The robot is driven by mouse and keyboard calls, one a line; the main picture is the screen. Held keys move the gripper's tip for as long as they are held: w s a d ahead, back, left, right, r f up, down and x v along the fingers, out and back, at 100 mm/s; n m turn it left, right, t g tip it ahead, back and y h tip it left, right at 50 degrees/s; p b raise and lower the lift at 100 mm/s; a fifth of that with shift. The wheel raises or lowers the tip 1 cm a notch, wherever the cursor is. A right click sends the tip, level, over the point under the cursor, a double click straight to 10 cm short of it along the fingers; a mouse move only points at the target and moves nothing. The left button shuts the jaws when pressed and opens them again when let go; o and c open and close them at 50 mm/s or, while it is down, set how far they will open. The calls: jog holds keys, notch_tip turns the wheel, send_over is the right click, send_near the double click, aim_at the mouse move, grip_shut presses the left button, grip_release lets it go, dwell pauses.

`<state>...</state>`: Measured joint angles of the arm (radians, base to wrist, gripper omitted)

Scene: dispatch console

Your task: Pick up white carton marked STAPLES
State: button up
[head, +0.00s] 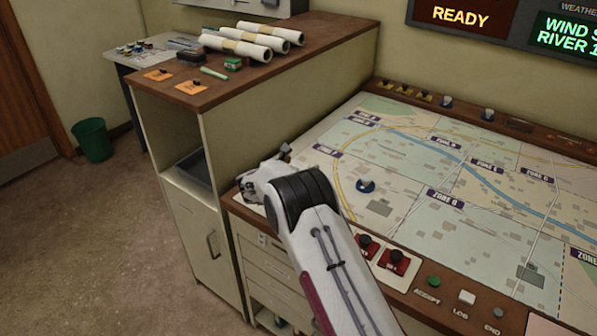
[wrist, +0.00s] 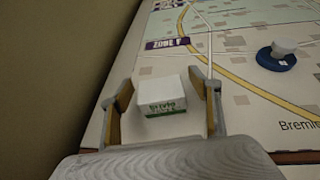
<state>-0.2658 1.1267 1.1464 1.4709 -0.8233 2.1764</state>
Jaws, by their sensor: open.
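A small white carton (wrist: 162,95) with a green band and blurred dark lettering sits on the map surface near its left edge in the wrist view. The print is too small to read surely. My gripper (wrist: 162,85) is open, with one finger on each side of the carton. Narrow gaps show between the fingers and the carton sides. In the head view my arm covers this spot, and the carton is hidden there.
A blue round piece with a white knob (wrist: 278,57) stands on the map (head: 405,210), right of the carton. Red button units (head: 394,261) line the console's front edge. A wooden-topped cabinet (head: 290,65) with rolled papers (head: 237,47) rises behind on the left.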

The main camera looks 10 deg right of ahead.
aim_at(300, 164)
jog(key=shift+c, duration=0.3)
jog(key=c, duration=1.2)
jog(key=shift+r, duration=0.15)
jog(key=shift+r, duration=4.85)
